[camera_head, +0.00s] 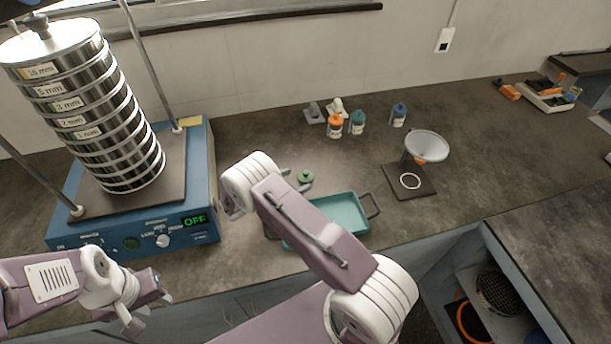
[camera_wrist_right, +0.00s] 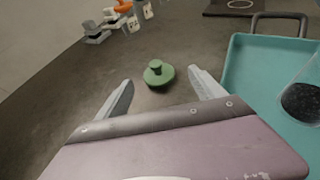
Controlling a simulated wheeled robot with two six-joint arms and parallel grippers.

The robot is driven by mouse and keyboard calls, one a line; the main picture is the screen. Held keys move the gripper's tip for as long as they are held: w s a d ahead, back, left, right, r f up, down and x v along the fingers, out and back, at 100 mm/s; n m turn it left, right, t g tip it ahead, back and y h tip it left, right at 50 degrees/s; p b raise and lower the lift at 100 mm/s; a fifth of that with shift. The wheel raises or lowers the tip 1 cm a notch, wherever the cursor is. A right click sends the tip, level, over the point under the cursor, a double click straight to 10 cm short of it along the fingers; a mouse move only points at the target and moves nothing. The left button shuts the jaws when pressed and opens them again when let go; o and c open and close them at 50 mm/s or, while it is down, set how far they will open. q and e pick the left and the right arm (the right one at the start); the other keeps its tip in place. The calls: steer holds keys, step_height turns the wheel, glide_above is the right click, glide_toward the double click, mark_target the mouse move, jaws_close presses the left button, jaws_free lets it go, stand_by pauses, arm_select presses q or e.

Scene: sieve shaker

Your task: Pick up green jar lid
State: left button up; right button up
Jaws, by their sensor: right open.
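The green jar lid (camera_head: 305,177) lies on the dark countertop, just behind the teal tray. It is round with a knob on top. In the right wrist view the lid (camera_wrist_right: 158,74) sits ahead of my right gripper (camera_wrist_right: 160,90), roughly between the lines of its two spread fingers. The right gripper is open and empty. In the head view its hand is mostly hidden behind my own right arm. My left gripper (camera_head: 148,308) hangs low at the left, in front of the blue shaker, far from the lid; its finger opening is unclear.
The teal tray (camera_head: 345,212) with dark handles stands beside the lid. The sieve shaker (camera_head: 130,235) with its stacked sieves (camera_head: 90,110) is at the left. Jars with orange (camera_head: 335,125), green (camera_head: 357,122) and blue (camera_head: 399,115) tops stand behind. A funnel (camera_head: 427,145) is to the right.

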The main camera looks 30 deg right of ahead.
mark_target(303, 174)
steer(key=x, duration=0.3)
steer(key=p+x, duration=0.1)
steer(key=x, duration=0.1)
steer(key=shift+w+d+r, duration=0.1)
steer(key=shift+w+r, duration=0.1)
steer(key=shift+w, duration=0.1)
steer(key=c, duration=1.4)
steer(key=shift+r, duration=0.1)
steer(key=r, duration=0.2)
steer(key=s+r, duration=0.1)
steer(key=r, duration=0.1)
steer(key=shift+r, duration=0.35)
steer(key=s+d+r, duration=0.1)
steer(key=s+r, duration=0.1)
steer(key=s, duration=0.1)
steer(key=s+d+r, duration=0.1)
steer(key=s+r, duration=0.1)
steer(key=s, duration=0.2)
steer(key=s+d+r, duration=0.1)
steer(key=s+r, duration=0.1)
steer(key=s, duration=0.1)
steer(key=shift+s+d+r, duration=0.1)
steer(key=shift+s+d, duration=0.05)
steer(key=shift+d, duration=0.05)
